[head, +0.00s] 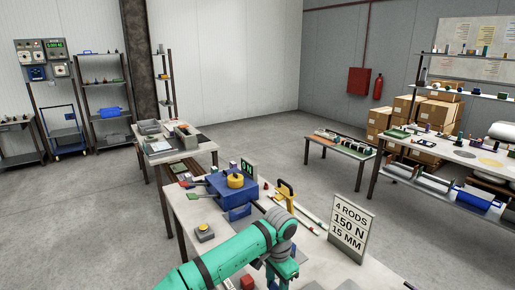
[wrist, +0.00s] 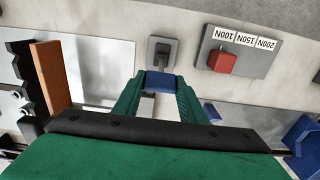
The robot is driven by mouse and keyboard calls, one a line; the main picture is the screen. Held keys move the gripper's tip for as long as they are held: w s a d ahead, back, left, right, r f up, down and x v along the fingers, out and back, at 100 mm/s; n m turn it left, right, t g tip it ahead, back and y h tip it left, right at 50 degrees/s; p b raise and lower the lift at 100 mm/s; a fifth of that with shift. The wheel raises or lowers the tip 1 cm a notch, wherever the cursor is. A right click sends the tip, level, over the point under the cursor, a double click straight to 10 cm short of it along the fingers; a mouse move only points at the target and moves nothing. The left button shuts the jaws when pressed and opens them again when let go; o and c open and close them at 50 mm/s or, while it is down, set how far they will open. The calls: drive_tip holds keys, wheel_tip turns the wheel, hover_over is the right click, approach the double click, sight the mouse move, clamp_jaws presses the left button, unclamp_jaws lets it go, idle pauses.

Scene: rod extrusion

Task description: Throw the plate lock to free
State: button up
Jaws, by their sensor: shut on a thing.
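In the wrist view my gripper (wrist: 160,84) has its green fingers closed on a small blue piece (wrist: 161,81). Just beyond the fingertips stands a small grey fixture (wrist: 162,51) with a dark plate and a short upright part. It may be the plate lock, but no label shows on it. I cannot tell whether the blue piece belongs to it. In the head view my green arm reaches to the bottom of the picture, where the fingertips are hidden.
A grey panel (wrist: 240,40) marked 100N, 150N and 200N carries a red block (wrist: 221,62), right of the fixture. An orange-brown bar (wrist: 50,74) stands at left. The bench also holds a blue machine (head: 232,190), a yellow clamp (head: 285,193) and a sign (head: 348,227).

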drive_tip(key=shift+w+d+f, duration=0.1)
drive_tip(key=shift+w+d, duration=0.15)
drive_tip(key=shift+d, duration=0.2)
drive_tip(key=shift+w+d+f, duration=0.2)
drive_tip(key=shift+d, duration=0.15)
drive_tip(key=o, duration=1.5)
drive_tip(key=shift+c, duration=0.2)
drive_tip(key=shift+a, duration=0.1)
drive_tip(key=shift+r, duration=0.1)
wheel_tip(320, 180, up, 11)
drive_tip(key=shift+f, duration=0.2)
